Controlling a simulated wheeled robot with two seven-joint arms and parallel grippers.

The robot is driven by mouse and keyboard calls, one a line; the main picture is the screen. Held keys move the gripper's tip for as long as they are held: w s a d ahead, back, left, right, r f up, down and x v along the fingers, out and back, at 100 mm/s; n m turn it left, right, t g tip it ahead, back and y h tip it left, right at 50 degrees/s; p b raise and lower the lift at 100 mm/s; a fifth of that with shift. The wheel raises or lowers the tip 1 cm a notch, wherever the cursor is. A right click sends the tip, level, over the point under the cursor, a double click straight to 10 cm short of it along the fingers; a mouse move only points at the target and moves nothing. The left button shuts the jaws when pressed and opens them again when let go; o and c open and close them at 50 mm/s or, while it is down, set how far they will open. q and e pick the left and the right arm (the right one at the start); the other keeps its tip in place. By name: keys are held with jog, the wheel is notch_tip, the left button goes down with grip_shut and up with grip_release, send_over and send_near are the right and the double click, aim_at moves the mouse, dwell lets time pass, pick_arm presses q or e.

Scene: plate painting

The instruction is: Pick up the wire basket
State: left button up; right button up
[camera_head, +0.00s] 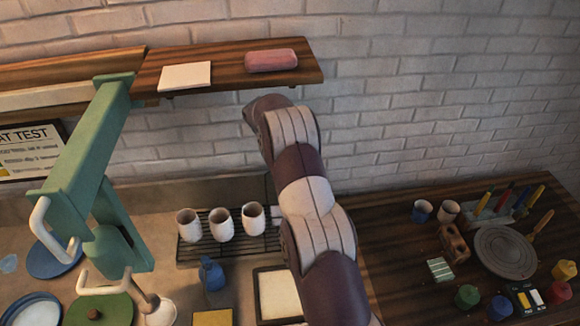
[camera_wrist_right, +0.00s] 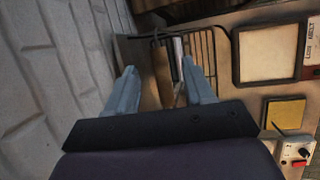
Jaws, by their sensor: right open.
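Dark wire bars (camera_wrist_right: 205,45) show just beyond my right fingers in the right wrist view, around a brown cylinder and a pale upright piece. I cannot tell whether they belong to a basket or to the rack. In the head view a few thin wires (camera_head: 270,190) show at the left edge of my right arm, which hides the rest. My right gripper (camera_wrist_right: 160,68) is open, its fingers apart on either side of the brown cylinder (camera_wrist_right: 161,68), with no contact that I can make out. In the head view that gripper is hidden behind its arm. My left gripper is out of view.
A dark wire rack (camera_head: 189,256) holds three white cups (camera_head: 222,224) left of my arm. A green frame (camera_head: 85,140) stands at the left. A wooden shelf (camera_head: 228,68) hangs above. A brick wall is close behind. The right table holds pots and a grey disc (camera_head: 505,252).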

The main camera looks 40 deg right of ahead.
notch_tip(320, 180, down, 3)
jog(key=shift+w+d, duration=0.1)
jog(key=shift+d, duration=0.05)
jog(key=x, duration=0.4)
jog(key=shift+w+d+r, duration=0.15)
jog(key=shift+w+d, duration=0.1)
jog(key=shift+d, duration=0.1)
jog(key=shift+s+d, duration=0.1)
jog(key=shift+s, duration=0.15)
jog(key=shift+a, duration=0.25)
jog(key=shift+c, duration=1)
jog(key=shift+a+r, duration=0.15)
jog(key=shift+a, duration=0.05)
jog(key=c, duration=0.5)
jog(key=shift+a, duration=0.1)
grip_shut()
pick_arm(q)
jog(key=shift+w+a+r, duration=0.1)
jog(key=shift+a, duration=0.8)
pick_arm(e)
jog(key=shift+d, duration=0.2)
